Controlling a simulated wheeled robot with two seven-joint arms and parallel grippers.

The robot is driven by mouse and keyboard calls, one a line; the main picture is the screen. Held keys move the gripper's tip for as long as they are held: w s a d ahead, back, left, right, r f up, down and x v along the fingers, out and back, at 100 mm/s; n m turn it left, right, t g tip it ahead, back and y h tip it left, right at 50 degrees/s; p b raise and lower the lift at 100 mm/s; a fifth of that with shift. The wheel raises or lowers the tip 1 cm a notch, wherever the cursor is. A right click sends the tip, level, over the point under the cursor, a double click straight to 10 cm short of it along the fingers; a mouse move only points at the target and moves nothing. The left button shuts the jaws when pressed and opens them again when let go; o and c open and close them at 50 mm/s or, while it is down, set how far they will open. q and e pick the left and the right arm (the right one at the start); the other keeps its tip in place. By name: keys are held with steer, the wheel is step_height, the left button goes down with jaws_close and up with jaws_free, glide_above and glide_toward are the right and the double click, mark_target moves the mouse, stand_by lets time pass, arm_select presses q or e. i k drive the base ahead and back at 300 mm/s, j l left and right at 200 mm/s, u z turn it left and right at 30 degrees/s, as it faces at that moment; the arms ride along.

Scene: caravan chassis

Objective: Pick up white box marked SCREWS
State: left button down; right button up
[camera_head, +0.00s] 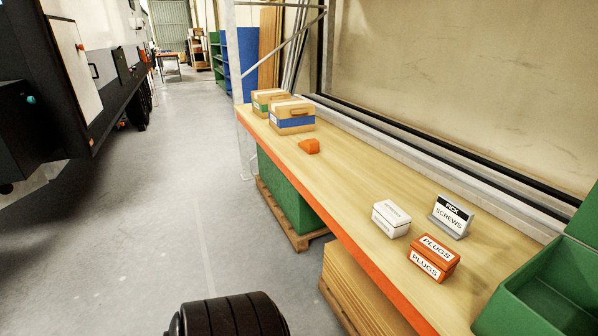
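A small white box (391,219) stands on the wooden workbench (350,190). Its lettering is too small to read surely. An orange box marked PLUGS (433,258) stands in front of the sign, to the right of and nearer than the white box. Neither of my grippers shows in the head view.
A green bin (545,290) sits at the bench's near right end. An orange object (309,146) and two cardboard-coloured boxes, one with a blue band (292,117), stand farther along. Below are a green crate (285,195) and stacked boards (352,295). Floor at left is clear.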

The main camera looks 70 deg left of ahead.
mark_target(394, 222)
steer(key=u, duration=1.35)
steer(key=i+z, duration=0.35)
steer(key=i+j+z, duration=0.15)
steer(key=i+z, duration=0.15)
